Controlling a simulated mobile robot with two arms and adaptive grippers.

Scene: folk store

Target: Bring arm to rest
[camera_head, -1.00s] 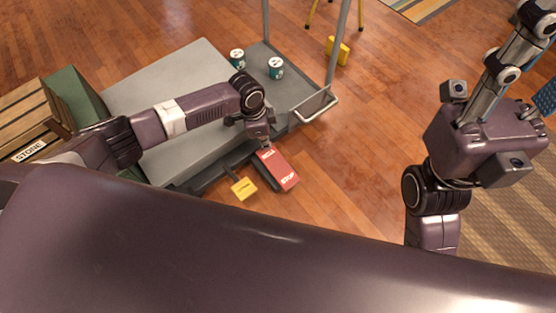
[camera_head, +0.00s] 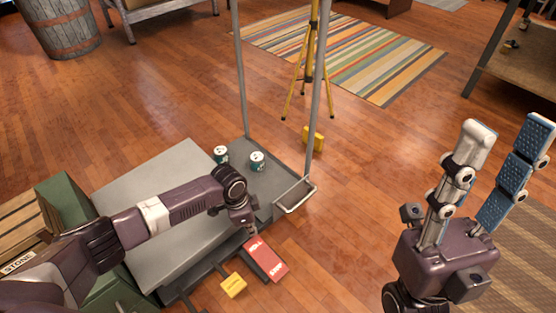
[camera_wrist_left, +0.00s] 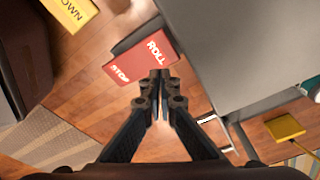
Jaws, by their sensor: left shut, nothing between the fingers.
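My left arm reaches over a grey platform cart (camera_head: 150,185). My left gripper (camera_head: 250,230) is shut and empty, with its fingertips close to the red pedal (camera_head: 266,262) marked ROLL and STOP at the cart's edge. In the left wrist view, the shut fingertips (camera_wrist_left: 160,76) show just in front of the red pedal (camera_wrist_left: 140,58); I cannot tell whether they touch it. My right gripper (camera_head: 504,130) is raised at the right, its two fingers spread apart, with nothing between them.
A yellow pedal (camera_head: 233,285) sits beside the red one. Two teal cans (camera_head: 257,161) stand on the cart's lower grey section near its upright posts. A wooden crate (camera_head: 20,225) is at the left. A yellow tripod (camera_head: 308,70) stands behind.

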